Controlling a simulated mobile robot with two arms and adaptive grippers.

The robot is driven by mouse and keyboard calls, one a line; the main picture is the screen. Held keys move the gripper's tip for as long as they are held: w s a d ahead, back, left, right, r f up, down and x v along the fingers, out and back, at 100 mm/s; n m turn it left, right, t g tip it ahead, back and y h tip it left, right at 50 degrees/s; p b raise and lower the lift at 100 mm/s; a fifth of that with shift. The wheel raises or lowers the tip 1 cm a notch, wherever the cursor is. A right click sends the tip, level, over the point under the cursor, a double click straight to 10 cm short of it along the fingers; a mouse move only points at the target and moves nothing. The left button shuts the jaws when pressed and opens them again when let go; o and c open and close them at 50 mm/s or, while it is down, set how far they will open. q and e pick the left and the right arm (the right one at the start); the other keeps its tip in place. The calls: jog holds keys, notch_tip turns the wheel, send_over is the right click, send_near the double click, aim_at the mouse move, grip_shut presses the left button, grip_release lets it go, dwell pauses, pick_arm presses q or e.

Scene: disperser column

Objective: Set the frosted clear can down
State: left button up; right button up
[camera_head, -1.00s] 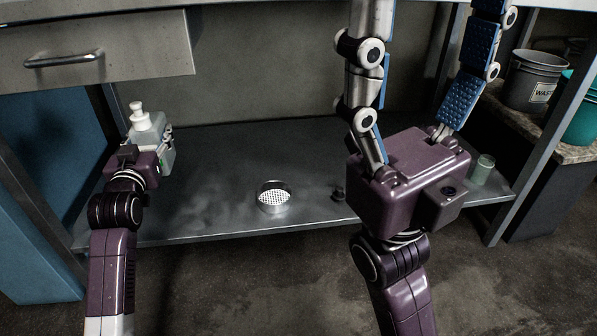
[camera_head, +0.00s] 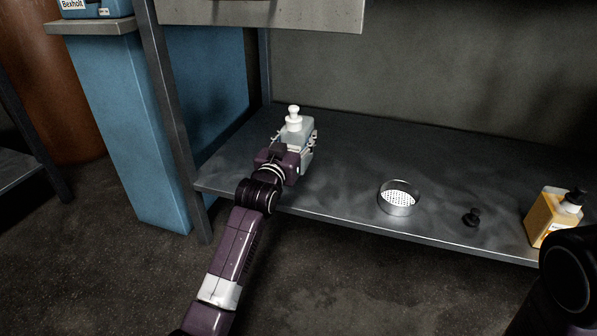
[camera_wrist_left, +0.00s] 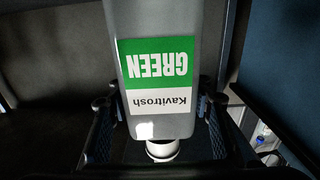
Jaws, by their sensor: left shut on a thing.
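The frosted clear can (camera_head: 297,128) has a white pump top and stands upright over the left part of the grey metal shelf. My left gripper (camera_head: 301,147) is shut around its sides. In the left wrist view the can (camera_wrist_left: 160,30) shows upside down, with a green and white label reading "Kavitrosh GREEN", between the two dark fingers of the gripper (camera_wrist_left: 160,122). My right gripper is out of view; only a dark arm part shows at the lower right.
The shelf (camera_head: 340,185) has free room between the can and a round metal sieve (camera_head: 398,199). A small black knob (camera_head: 472,217) and an amber pump bottle (camera_head: 549,218) stand further right. A shelf post (camera_head: 172,110) and blue cabinet (camera_head: 125,130) are at left.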

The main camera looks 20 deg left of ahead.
pick_arm(q)
notch_tip(320, 180, down, 4)
jog(key=shift+r+b, duration=0.1)
jog(key=shift+b, duration=0.7)
notch_tip(320, 180, down, 4)
jog(key=b, duration=0.3)
jog(key=o, duration=1.2)
jog(key=shift+f, duration=0.2)
jog(key=shift+o, duration=0.2)
jog(key=shift+r, duration=0.15)
